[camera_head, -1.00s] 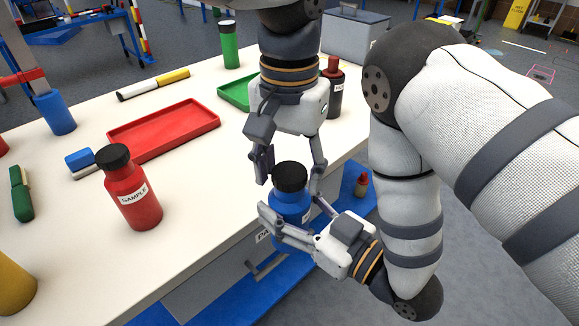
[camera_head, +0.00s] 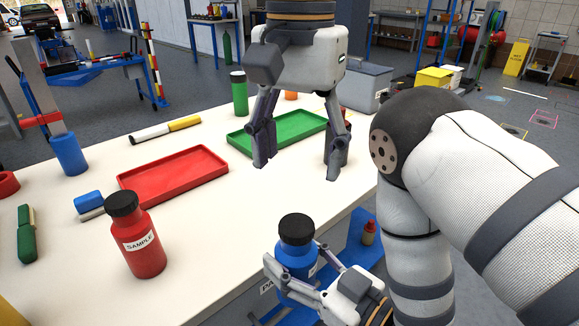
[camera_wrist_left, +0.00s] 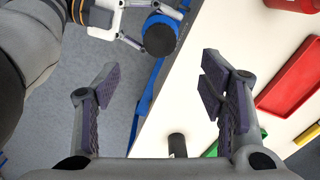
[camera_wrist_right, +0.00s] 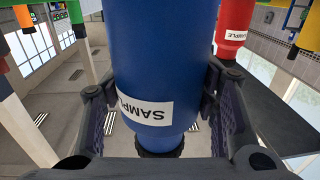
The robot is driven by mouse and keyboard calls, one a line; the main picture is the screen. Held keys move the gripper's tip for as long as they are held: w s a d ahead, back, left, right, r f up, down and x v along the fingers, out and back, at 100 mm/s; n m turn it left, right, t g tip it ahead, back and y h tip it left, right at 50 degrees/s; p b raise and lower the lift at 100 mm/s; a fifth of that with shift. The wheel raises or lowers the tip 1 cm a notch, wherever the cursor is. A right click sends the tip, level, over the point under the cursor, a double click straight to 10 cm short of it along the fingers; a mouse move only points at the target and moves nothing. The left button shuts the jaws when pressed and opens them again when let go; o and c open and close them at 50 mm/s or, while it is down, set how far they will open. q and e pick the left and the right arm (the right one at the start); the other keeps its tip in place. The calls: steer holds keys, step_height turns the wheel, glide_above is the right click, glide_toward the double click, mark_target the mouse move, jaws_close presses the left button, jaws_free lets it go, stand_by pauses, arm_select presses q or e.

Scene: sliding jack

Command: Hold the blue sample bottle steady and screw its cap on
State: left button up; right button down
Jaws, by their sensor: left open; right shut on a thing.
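The blue sample bottle (camera_head: 296,262) stands upright at the table's front edge, with its black cap (camera_head: 297,229) on top. How tightly the cap sits cannot be told. My right gripper (camera_head: 298,256) is shut around the bottle's body; the right wrist view shows the blue body (camera_wrist_right: 160,60) between the fingers and its white label. My left gripper (camera_head: 298,162) is open and empty, raised above and beyond the bottle. In the left wrist view its jaws (camera_wrist_left: 158,92) are apart with nothing between them, and the black cap (camera_wrist_left: 159,38) shows beyond.
A red sample bottle (camera_head: 140,245) stands left on the white table (camera_head: 215,240). A red tray (camera_head: 172,178) and a green tray (camera_head: 240,140) lie behind, near a green bottle (camera_head: 239,95). A small red-capped bottle (camera_head: 369,232) is on the blue surface below.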

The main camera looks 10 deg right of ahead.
arm_select(q)
steer(key=shift+r, duration=0.2)
steer(key=shift+f, duration=0.1)
steer(key=s+a+f+n+g+h, duration=0.1)
steer(key=s+a+f, duration=0.35)
steer(key=f, duration=0.75)
steer(key=s+a+f+n+g, duration=0.1)
steer(key=s+a+f+g, duration=0.15)
steer(key=s+f, duration=0.6)
steer(key=s+a+f+n+h, duration=0.1)
steer(key=s+a+f, duration=0.25)
steer(key=f, duration=1.15)
steer(key=s+a+f+n+t+y, duration=0.1)
steer(key=s+a+f+n, duration=0.1)
steer(key=s+a, duration=0.3)
steer(key=s+a+f+n+t+y, duration=0.1)
steer(key=s+a+f, duration=0.4)
steer(key=a, duration=0.7)
steer(key=shift+s+n, duration=0.4)
steer(key=shift+s, duration=0.4)
